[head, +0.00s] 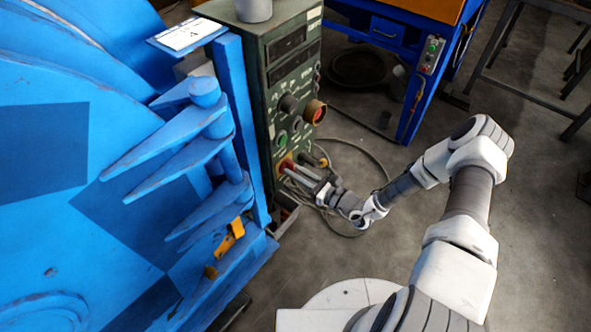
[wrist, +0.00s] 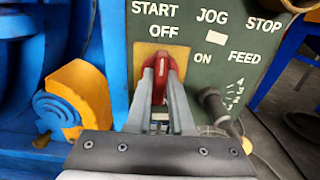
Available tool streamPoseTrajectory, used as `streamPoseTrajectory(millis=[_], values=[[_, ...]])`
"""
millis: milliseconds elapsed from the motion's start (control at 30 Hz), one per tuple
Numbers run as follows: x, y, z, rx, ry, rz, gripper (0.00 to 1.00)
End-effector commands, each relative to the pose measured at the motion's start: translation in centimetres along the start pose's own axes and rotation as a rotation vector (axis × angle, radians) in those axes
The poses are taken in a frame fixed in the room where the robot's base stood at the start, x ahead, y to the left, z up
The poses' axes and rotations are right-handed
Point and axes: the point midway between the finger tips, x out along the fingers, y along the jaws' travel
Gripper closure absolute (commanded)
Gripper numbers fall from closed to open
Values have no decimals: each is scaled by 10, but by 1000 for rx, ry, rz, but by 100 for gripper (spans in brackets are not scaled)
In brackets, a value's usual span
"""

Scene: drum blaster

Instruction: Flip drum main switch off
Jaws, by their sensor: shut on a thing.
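The drum main switch (wrist: 161,68) is a red handle on a yellow plate (wrist: 148,52) low on the dark green control panel (wrist: 225,85). In the wrist view the handle stands about upright, its top below the OFF label, with the ON label to its right. My gripper (wrist: 160,75) is shut on the red handle, one finger on each side. The fingers hide part of the handle and plate. In the head view my gripper (head: 289,169) reaches the lower front of the green control cabinet (head: 262,110).
A black-handled feed knob (wrist: 214,102) sticks out just right of my fingers. The blue drum machine (head: 60,160), with yellow parts (head: 228,240), stands left of the cabinet. A cable loops on the floor by my forearm. A blue table (head: 390,40) stands behind; open floor lies right.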

Motion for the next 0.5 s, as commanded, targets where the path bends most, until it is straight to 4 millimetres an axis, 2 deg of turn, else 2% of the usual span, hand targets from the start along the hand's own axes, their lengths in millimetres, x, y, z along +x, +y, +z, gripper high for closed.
streamPoseTrajectory(millis=[400,433,500], values=[[-1,0,-1,-11,2,0,100],[-1,0,-1,-11,2,0,76],[-1,0,-1,-10,1,0,64]])
